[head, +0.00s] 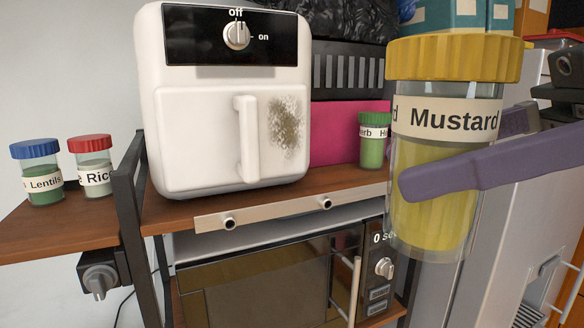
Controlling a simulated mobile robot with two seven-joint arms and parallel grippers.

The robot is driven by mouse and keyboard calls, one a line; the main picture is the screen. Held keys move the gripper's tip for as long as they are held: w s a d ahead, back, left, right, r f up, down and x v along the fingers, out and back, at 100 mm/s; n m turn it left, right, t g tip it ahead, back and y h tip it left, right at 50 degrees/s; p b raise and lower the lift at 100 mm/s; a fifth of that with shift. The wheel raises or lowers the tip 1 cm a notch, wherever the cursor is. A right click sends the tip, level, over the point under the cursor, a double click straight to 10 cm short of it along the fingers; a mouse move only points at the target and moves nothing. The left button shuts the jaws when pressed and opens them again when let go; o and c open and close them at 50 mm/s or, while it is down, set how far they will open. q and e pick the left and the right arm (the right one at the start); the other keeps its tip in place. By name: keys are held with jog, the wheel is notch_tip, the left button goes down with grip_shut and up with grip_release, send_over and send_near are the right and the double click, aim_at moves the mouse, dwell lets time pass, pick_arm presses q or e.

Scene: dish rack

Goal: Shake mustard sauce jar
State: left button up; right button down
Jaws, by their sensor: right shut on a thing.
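The mustard jar (432,215) is a clear cylinder with a yellow lid, a cream "Mustard" label and yellow sauce inside. It is held up close in the right of the head view, upright with a slight tilt, in front of the shelf. My right gripper (455,175) comes in from the right and is shut on the jar. One purple finger lies across the jar's front below the label; the other finger is mostly hidden behind the jar. My left gripper is not in view.
A white air fryer (226,120) stands on the wooden shelf (75,226). Lentils (43,184) and rice (95,178) jars stand at the left, and a green herb jar (372,153) stands behind the mustard. A microwave (270,290) sits below. A grey appliance (505,262) is at the right.

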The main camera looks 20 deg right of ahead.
aim_at(430, 155)
jog(key=shift+d, duration=0.65)
jog(key=a+p, duration=0.1)
jog(key=a, duration=0.4)
jog(key=shift+a+r+p, duration=0.15)
jog(key=shift+a+p, duration=0.25)
jog(key=shift+d, duration=0.15)
jog(key=d+b, duration=0.2)
jog(key=d, duration=0.3)
jog(key=shift+d, duration=0.25)
jog(key=a+p, duration=0.1)
jog(key=a, duration=0.4)
jog(key=shift+a, duration=0.4)
jog(key=shift+d+f, duration=0.2)
jog(key=d+b, duration=0.2)
jog(key=d, duration=0.3)
jog(key=shift+d, duration=0.1)
jog(key=shift+d+r, duration=0.1)
jog(key=a+p, duration=0.1)
jog(key=a, duration=0.1)
jog(key=shift+a+r, duration=0.1)
jog(key=shift+a, duration=0.35)
